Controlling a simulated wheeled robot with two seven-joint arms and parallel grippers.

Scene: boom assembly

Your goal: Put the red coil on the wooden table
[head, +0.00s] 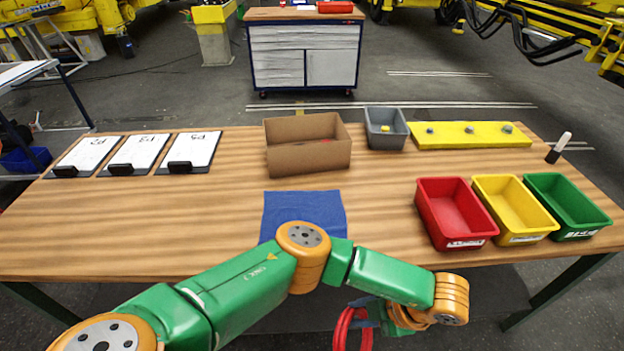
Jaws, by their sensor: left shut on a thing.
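The red coil (344,326) hangs at the bottom of the head view, just on my side of the wooden table's near edge. My left gripper (362,311) is shut on it; the wrist and forearm hide most of the fingers. The lower part of the coil runs out of the picture. The wooden table (390,211) spans the view, with the coil apart from its top. My right gripper is not in view.
A blue cloth (304,208) lies mid-table, partly behind my left arm. Red (464,243), yellow (527,238) and green (583,233) bins stand at right. A cardboard box (309,158), grey bin (386,143) and yellow plate (470,142) stand behind. Clipboards (137,155) lie left. The left front is bare.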

